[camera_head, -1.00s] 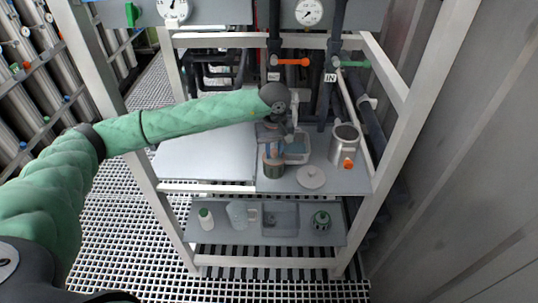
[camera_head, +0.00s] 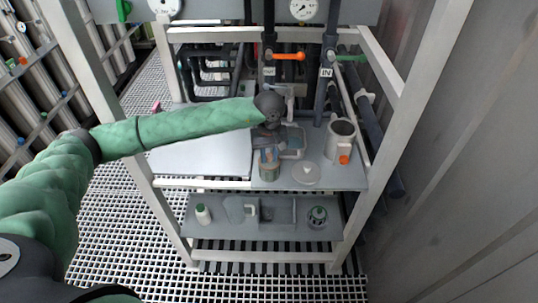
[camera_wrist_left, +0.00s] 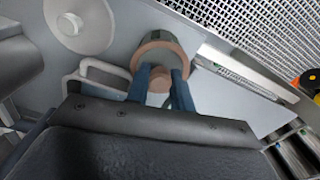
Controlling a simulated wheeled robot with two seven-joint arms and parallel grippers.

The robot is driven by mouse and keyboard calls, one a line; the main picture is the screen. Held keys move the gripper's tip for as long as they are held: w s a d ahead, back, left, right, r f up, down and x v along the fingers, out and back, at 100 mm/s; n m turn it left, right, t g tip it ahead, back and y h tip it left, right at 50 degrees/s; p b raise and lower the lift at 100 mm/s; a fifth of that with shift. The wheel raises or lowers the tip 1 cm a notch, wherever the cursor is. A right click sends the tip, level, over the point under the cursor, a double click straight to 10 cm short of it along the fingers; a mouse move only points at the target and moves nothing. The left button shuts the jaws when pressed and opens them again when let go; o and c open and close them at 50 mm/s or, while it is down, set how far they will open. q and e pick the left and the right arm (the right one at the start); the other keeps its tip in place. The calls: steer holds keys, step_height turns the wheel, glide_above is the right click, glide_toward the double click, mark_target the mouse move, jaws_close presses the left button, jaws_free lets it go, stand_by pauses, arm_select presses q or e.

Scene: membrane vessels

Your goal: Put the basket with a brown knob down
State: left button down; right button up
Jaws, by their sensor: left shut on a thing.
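The basket with a brown knob (camera_head: 269,168) is a small dark greenish cylinder with a brown rim, upright at the upper shelf, near its front edge. In the left wrist view, the basket (camera_wrist_left: 162,48) shows its round brown rim from above. My left gripper (camera_wrist_left: 160,84) comes from above, its two blue fingers shut on the brown knob. In the head view the left gripper (camera_head: 270,140) is partly hidden by its own wrist. I cannot tell for sure whether the basket's bottom touches the shelf. My right gripper is not in view.
A metal vessel with an orange part (camera_head: 340,142) stands further right. The upper shelf's left part (camera_head: 205,155) is clear. The lower shelf holds a white bottle (camera_head: 203,214).

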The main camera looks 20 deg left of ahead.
arm_select(q)
steer(key=c, duration=1.2)
jaws_free()
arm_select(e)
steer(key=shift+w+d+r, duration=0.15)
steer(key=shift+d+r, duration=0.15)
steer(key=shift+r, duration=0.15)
arm_select(q)
steer(key=shift+r, duration=0.15)
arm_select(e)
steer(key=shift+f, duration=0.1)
arm_select(q)
steer(key=shift+r, duration=0.95)
step_height(320, 180, up, 5)
steer(key=shift+r, duration=0.2)
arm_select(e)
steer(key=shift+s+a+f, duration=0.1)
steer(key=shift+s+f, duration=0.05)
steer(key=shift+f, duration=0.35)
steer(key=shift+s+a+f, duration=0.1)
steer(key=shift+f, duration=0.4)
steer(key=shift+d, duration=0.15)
